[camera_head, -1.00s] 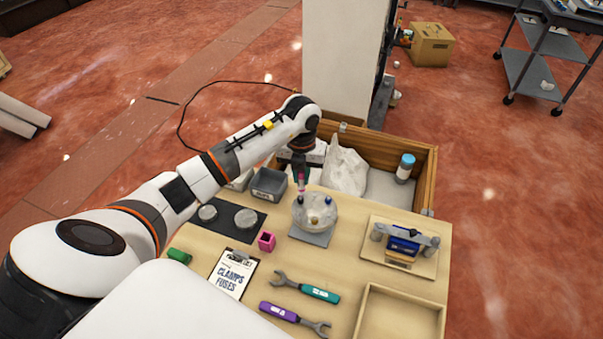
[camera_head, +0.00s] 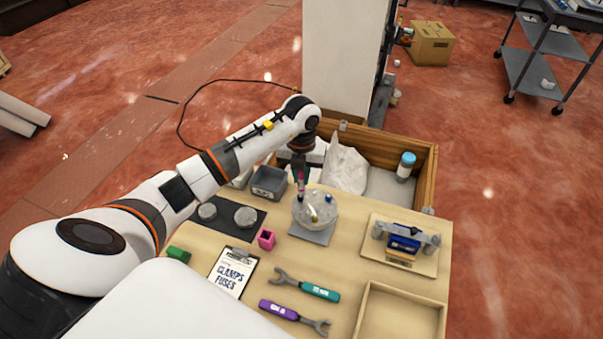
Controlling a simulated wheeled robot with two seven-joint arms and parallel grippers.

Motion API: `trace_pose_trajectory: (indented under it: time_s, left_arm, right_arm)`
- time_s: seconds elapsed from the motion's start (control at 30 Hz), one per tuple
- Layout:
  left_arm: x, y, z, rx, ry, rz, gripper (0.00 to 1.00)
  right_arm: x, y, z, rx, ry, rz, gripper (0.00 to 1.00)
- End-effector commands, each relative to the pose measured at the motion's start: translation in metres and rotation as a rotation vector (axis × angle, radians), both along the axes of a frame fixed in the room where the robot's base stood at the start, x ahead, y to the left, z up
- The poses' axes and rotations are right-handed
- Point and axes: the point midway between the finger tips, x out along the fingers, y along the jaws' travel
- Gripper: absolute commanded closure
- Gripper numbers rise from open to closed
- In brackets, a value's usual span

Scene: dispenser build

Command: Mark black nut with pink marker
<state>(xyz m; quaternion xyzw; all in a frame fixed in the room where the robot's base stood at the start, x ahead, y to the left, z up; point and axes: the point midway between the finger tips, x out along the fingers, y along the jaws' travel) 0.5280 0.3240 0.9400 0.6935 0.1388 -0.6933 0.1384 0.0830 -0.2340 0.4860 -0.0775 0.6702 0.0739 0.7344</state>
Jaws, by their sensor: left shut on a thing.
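My left gripper (camera_head: 300,170) reaches over the back of the workbench and is shut on the pink marker (camera_head: 301,184). The marker points down, its tip at the left part of a round translucent dispenser disc (camera_head: 318,212). Small parts sit on the disc, one of them blue; I cannot clearly make out the black nut, as a dark spot lies right under the marker tip. The disc rests on a grey square plate (camera_head: 312,236). A pink open holder (camera_head: 267,239) stands empty-looking to the front left. My right gripper is not in view.
A grey bin (camera_head: 269,183) stands close left of the gripper. A dark mat (camera_head: 227,217) holds two grey discs. A clipboard (camera_head: 233,272), two wrenches (camera_head: 305,287), a clamp fixture (camera_head: 404,244) and an empty wooden tray (camera_head: 400,315) lie around. A wooden crate (camera_head: 428,180) is behind.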

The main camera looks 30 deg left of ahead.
Motion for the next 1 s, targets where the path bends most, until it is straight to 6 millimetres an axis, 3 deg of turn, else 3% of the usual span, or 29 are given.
trace_pose_trajectory:
  time_s: [1.0]
  left_arm:
    - [-0.011,0.006,-0.003,0.002,0.004,0.000,1.00]
  right_arm:
    - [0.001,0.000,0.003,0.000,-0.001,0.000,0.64]
